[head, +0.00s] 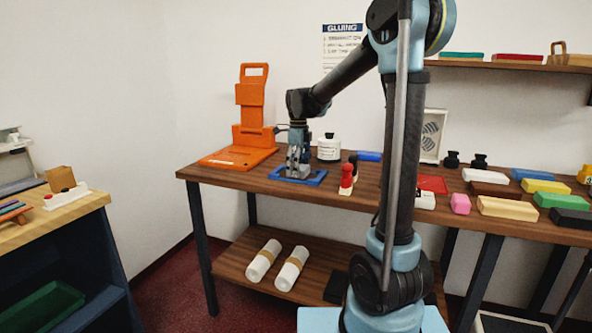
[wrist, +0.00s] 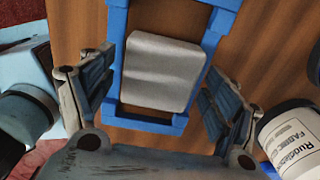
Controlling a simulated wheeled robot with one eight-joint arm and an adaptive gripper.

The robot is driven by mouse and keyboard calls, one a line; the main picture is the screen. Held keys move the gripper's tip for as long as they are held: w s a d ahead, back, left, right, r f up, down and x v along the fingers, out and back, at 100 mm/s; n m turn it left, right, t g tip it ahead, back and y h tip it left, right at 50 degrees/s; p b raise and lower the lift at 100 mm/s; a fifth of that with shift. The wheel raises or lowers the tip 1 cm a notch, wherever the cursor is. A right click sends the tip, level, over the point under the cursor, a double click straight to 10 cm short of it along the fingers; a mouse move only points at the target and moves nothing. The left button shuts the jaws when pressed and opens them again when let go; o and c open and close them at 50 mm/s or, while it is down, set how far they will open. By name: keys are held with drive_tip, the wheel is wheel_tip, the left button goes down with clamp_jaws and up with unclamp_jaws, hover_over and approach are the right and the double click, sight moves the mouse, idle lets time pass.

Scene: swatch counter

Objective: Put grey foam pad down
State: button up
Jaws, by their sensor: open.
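The grey foam pad (wrist: 162,72) lies inside a blue frame (wrist: 118,50) on the wooden bench in the wrist view. My gripper (wrist: 156,82) is open, with one finger to each side of the pad and frame and gaps between. In the head view my gripper (head: 298,168) points down over the blue frame (head: 317,179) near the bench's left end. The pad is mostly hidden there by the gripper.
A white jar with a dark lid (head: 329,148) stands close right of my gripper; it also shows in the wrist view (wrist: 292,140). An orange stand (head: 250,130) is to the left.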

wheel_tip(320, 180, up, 12)
drive_tip(key=shift+f, duration=0.15)
idle(0.3)
